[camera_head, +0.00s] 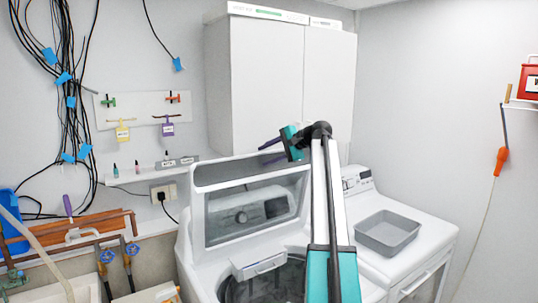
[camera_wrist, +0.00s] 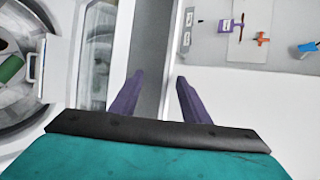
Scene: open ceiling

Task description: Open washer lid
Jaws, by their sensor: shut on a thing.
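The white washer (camera_head: 187,262) stands in the middle front of the head view with its drum opening uncovered. Its lid (camera_head: 199,215), with a glass window, is raised and leans up toward the wall. My gripper (camera_head: 270,144) is at the lid's top edge. In the wrist view my gripper's (camera_wrist: 160,75) two purple fingers straddle the lid's edge (camera_wrist: 151,60), shut on it. The lid's window is to the left of the fingers there. The gripper body hides the near part of the lid in the wrist view.
A dryer (camera_head: 420,228) with a grey basin (camera_head: 388,232) on top stands right of the washer. A white cabinet (camera_head: 255,85) hangs behind and above the lid. Wall hooks with tags (camera_head: 122,133) and a power outlet (camera_head: 163,192) are to the left. A green item (camera_wrist: 11,68) shows in the drum.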

